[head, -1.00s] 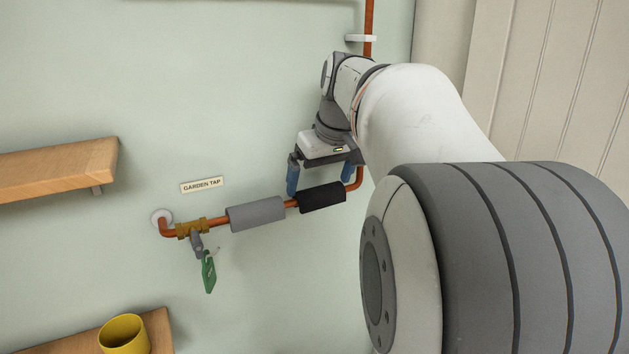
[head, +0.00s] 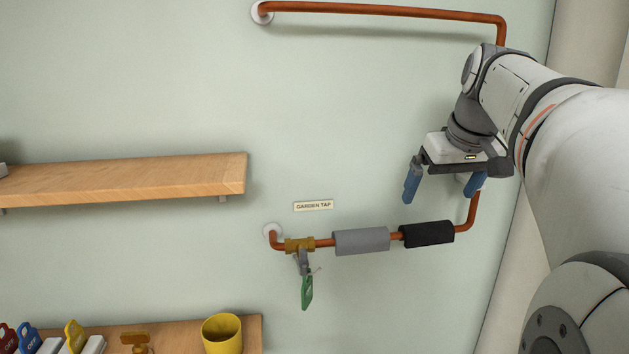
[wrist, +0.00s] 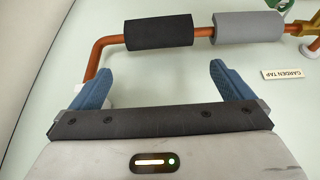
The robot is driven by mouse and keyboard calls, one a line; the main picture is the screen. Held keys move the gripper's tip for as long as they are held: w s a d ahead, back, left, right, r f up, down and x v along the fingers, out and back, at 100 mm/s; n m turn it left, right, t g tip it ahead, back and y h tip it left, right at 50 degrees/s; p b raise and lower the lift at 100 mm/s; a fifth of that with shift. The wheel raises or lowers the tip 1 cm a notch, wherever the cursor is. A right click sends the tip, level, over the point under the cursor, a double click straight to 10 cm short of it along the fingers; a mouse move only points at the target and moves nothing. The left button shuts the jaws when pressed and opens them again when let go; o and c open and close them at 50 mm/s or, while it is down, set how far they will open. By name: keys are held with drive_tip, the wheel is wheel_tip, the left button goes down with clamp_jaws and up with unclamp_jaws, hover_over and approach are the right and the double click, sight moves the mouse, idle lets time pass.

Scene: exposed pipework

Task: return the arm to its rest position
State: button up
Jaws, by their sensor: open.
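My gripper (head: 443,190) is open and empty, its two blue fingers apart, above the black pipe sleeve in the head view. In the wrist view my gripper (wrist: 160,85) also shows open, with nothing between the fingers. The black sleeve (head: 428,234) and a grey sleeve (head: 361,241) sit side by side on the copper pipe (head: 325,243). The black sleeve (wrist: 158,32) lies beyond the fingertips in the wrist view, apart from them. My arm reaches in from the right of the head view.
A wooden shelf (head: 130,178) juts out at left. A lower shelf holds a yellow cup (head: 222,334) and several tags. Another copper pipe (head: 380,10) runs above.

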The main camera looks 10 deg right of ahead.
drive_tip(key=s+a+f, duration=0.4)
drive_tip(key=s+f, duration=0.1)
drive_tip(key=f, duration=0.3)
drive_tip(key=s+a+f+g, duration=0.1)
drive_tip(key=s+a+f, duration=0.4)
drive_tip(key=f, duration=0.4)
drive_tip(key=s+a+f+g, duration=0.1)
drive_tip(key=s+a+f, duration=0.4)
drive_tip(key=f, duration=0.3)
drive_tip(key=shift+s+f, duration=0.4)
drive_tip(key=shift+s, duration=0.05)
drive_tip(key=shift+a, duration=0.1)
